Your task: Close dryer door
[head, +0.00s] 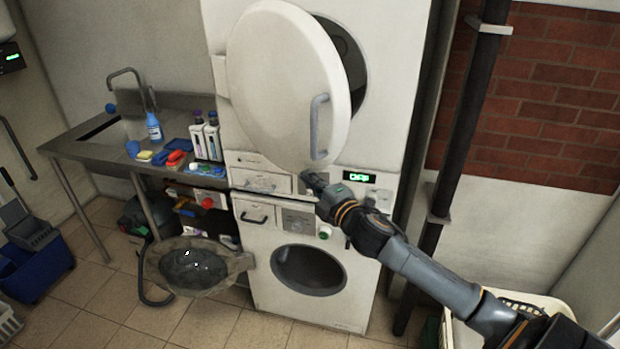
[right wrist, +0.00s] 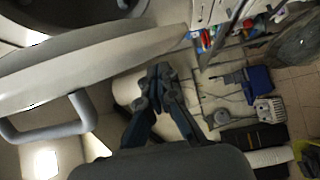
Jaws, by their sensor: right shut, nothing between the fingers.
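The dryer door (head: 280,85) is a large round white door on the upper machine. It stands open, swung out to the left, and part of the dark drum opening (head: 348,55) shows behind it. Its grey bar handle (head: 319,127) is on the outer face near the right edge. My right gripper (head: 309,178) is shut and empty, just below the door's lower edge and the handle. In the right wrist view, the fingers (right wrist: 160,72) are together beside the door's rim (right wrist: 95,62), with the handle (right wrist: 45,130) to the left; contact with the door cannot be told. My left gripper is out of view.
The lower machine's round glass door (head: 195,266) hangs open to the left. A steel sink bench (head: 85,147) with bottles and cloths stands left. A dark pipe (head: 465,120) runs at the right, and a pale basket (head: 540,303) stands lower right.

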